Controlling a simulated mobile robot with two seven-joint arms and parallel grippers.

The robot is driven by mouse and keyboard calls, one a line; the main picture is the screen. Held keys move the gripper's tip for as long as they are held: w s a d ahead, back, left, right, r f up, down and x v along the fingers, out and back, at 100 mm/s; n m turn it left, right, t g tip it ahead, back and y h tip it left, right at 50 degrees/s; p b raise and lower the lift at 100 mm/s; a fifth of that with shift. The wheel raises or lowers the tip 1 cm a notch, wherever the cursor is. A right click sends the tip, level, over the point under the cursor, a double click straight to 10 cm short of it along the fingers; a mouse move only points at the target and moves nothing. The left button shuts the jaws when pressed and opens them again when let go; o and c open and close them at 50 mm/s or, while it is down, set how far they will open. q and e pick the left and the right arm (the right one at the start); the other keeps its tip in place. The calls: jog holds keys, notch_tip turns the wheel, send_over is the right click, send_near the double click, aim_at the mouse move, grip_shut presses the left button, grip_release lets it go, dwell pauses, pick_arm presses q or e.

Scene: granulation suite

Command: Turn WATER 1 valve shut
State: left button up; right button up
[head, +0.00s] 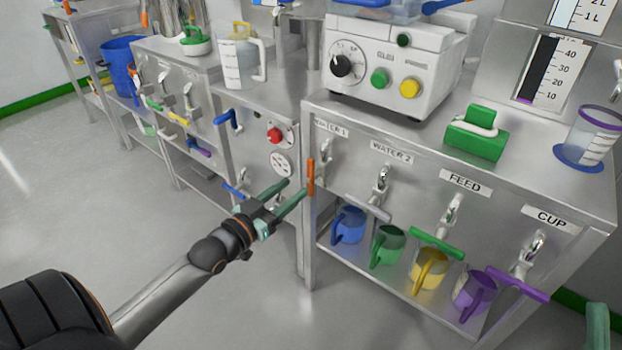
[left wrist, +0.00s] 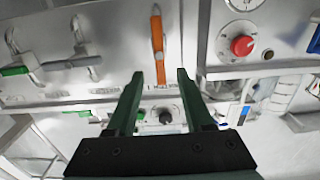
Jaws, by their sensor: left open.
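The WATER 1 valve has an orange lever handle (head: 311,177) that stands upright at the left end of the steel panel, just below the WATER 1 label (head: 331,128). In the left wrist view the orange handle (left wrist: 157,45) lies beyond the fingertips, roughly in line with the gap between them. My left gripper (head: 295,187) is open and empty, its green fingers pointing at the handle from the left. The fingers appear apart from the handle. A green fingertip (head: 597,328) at the bottom right corner looks like part of my right gripper; its jaws are mostly out of view.
The WATER 2 (head: 369,207), FEED (head: 437,244) and CUP (head: 518,284) handles lie crosswise to the right. Several mugs stand on the shelf below. A red knob (head: 274,135) sits on the cabinet to the left. Open floor lies in front at left.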

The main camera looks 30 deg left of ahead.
aim_at(309, 176)
pick_arm(q)
jog(key=w, duration=0.2)
jog(key=w+b, duration=0.1)
jog(key=w, duration=0.2)
jog(key=w+b, duration=0.1)
jog(key=w, duration=0.1)
jog(key=shift+w+d, duration=0.3)
jog(key=shift+d, duration=0.05)
grip_shut()
